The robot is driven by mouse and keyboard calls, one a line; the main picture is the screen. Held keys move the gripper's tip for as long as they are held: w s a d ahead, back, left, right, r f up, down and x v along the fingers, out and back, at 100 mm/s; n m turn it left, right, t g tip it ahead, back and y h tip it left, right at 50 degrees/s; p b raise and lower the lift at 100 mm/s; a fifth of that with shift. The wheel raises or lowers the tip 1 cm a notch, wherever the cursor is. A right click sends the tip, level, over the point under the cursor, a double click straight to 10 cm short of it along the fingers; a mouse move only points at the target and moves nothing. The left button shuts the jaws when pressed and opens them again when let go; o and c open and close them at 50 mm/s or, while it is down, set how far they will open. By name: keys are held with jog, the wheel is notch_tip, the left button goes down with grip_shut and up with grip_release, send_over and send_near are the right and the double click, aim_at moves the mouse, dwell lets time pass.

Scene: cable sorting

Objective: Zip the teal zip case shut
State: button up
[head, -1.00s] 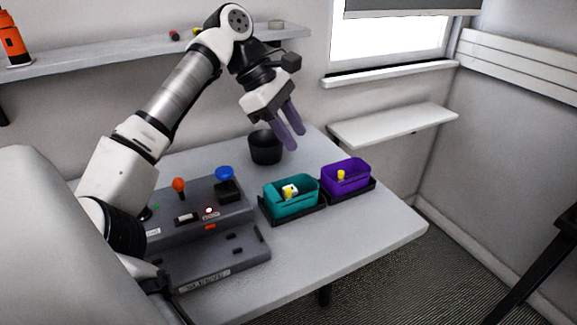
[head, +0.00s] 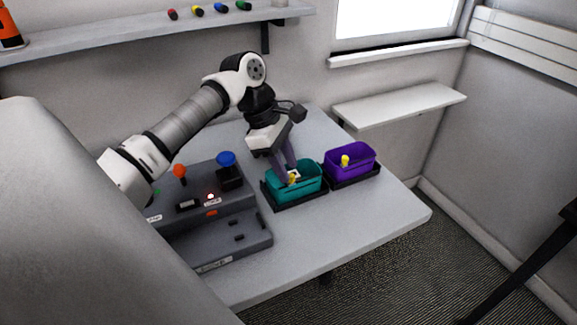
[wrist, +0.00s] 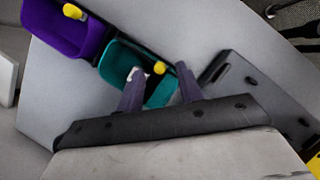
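The teal zip case (head: 297,190) is an open-topped bin on a black tray on the table. It holds a small white item and a yellow piece (head: 293,178); its top is open. My gripper (head: 283,177) points down at the left and back side of the teal case. In the wrist view the purple fingers (wrist: 158,82) are spread apart over the teal case (wrist: 120,62), with the yellow piece (wrist: 159,68) showing between them. Nothing is clearly held. Whether the fingertips touch the case or its contents cannot be told.
A purple case (head: 351,161) with a yellow piece (head: 345,160) stands on a black tray to the right. A grey control panel (head: 215,240) with orange and blue knobs lies to the left. Bare table (head: 390,215) lies in front. Shelves line the wall.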

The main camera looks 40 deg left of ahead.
jog(key=shift+x, duration=1)
grip_shut()
